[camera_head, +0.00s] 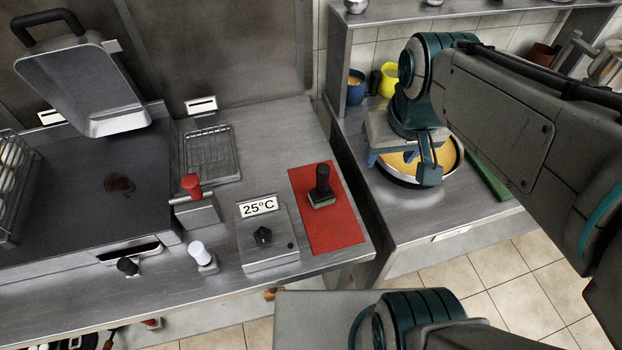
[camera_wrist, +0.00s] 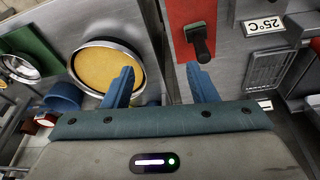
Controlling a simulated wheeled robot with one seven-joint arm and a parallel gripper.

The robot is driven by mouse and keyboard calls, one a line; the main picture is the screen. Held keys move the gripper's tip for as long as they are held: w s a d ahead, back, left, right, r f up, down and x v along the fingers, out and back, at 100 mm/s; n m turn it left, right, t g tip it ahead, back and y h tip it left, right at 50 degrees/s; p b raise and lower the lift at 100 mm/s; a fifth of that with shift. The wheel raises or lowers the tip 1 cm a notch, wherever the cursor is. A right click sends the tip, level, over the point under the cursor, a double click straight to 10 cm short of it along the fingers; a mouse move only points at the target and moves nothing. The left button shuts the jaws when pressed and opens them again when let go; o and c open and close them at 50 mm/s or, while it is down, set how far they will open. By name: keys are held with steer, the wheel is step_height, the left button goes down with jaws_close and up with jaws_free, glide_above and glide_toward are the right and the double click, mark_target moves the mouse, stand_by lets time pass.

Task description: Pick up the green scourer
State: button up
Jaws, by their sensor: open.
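The green scourer (camera_head: 322,185) has a black upright handle and a green pad at its base. It stands on a red mat (camera_head: 330,232) at the right end of the left counter. In the wrist view the scourer (camera_wrist: 200,38) lies above and right of the jaw gap, beyond the right finger. My gripper (camera_head: 400,166) is open and empty, to the right of the scourer, over the round pan with yellow contents. Both blue fingers of the gripper (camera_wrist: 160,72) show in the wrist view, apart from the scourer.
The pan (camera_head: 448,158) sits on the right counter. A gap separates the two counters. A control box reading 25°C (camera_head: 268,240) stands just left of the mat. A griddle (camera_head: 100,200) with a raised lid is farther left. A blue pot (camera_head: 355,88) and yellow cup (camera_head: 389,80) stand behind my gripper.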

mark_target(322, 176)
steer(key=w+a+f+n+g+b, duration=0.1)
steer(key=w+a+f+n, duration=0.1)
steer(key=w+a, duration=0.1)
steer(key=w+a+f+n+g+b, duration=0.1)
steer(key=w+a+f+b, duration=0.1)
steer(key=w+a, duration=0.1)
steer(key=w+a+f+n+g+b, duration=0.1)
steer(key=w+a+f+n+b, duration=0.1)
steer(key=w+a, duration=0.1)
steer(key=shift+w+a+n, duration=0.1)
steer(key=shift+a+n, duration=0.2)
steer(key=shift+a, duration=0.45)
step_height(322, 176, down, 8)
steer(key=shift+w+f, duration=0.3)
steer(key=shift+f, duration=2.4)
jaws_close()
